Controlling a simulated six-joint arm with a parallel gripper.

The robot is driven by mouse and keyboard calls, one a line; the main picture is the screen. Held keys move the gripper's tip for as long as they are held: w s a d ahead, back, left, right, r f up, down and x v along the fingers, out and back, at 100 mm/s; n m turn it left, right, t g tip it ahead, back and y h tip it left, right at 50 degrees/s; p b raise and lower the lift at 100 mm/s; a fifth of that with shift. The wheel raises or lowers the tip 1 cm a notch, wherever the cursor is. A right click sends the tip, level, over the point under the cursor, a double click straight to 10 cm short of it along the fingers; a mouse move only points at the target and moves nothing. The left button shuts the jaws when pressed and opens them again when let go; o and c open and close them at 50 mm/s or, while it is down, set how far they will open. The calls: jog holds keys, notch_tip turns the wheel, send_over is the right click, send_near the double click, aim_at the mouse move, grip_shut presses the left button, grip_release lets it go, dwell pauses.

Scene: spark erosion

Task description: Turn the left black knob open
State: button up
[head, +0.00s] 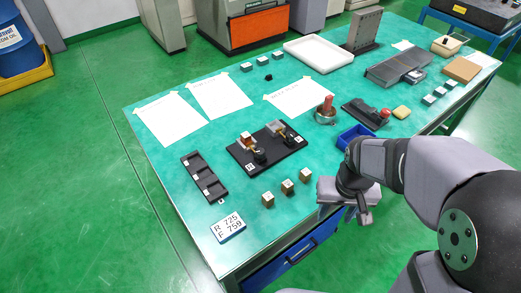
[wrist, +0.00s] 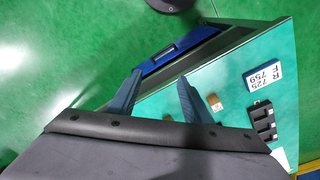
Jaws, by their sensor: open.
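A black plate (head: 240,152) lies on the green table in the head view, with two clamp-like fixtures on it. The left black knob (head: 259,156) is at the front of the left fixture, near a white label. The right black knob (head: 289,141) is on the other fixture. My gripper (head: 364,213) is off the table's front edge, to the right of and nearer than the plate, and touches neither knob. In the wrist view my gripper (wrist: 158,95) has its two fingers apart with nothing between them. The plate and knobs are not seen in the wrist view.
Several small brass-topped blocks (head: 287,186) stand in front of the plate. A black compartment tray (head: 204,178) and a number card (head: 229,228) lie to the left. A red-topped round piece (head: 326,110) and blue bin (head: 353,136) are to the right. White sheets (head: 171,120) lie behind.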

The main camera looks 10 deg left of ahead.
jog(key=w+a+n+t, duration=0.1)
jog(key=w+a+t, duration=0.1)
jog(key=w+a, duration=0.9)
jog(key=n+t+y, duration=0.1)
jog(key=n, duration=0.1)
send_near(260, 151)
jog(key=f, duration=0.1)
jog(key=shift+p+x, duration=1.35)
jog(key=shift+x, duration=2.35)
jog(key=shift+w, duration=0.1)
jog(key=c, duration=1.1)
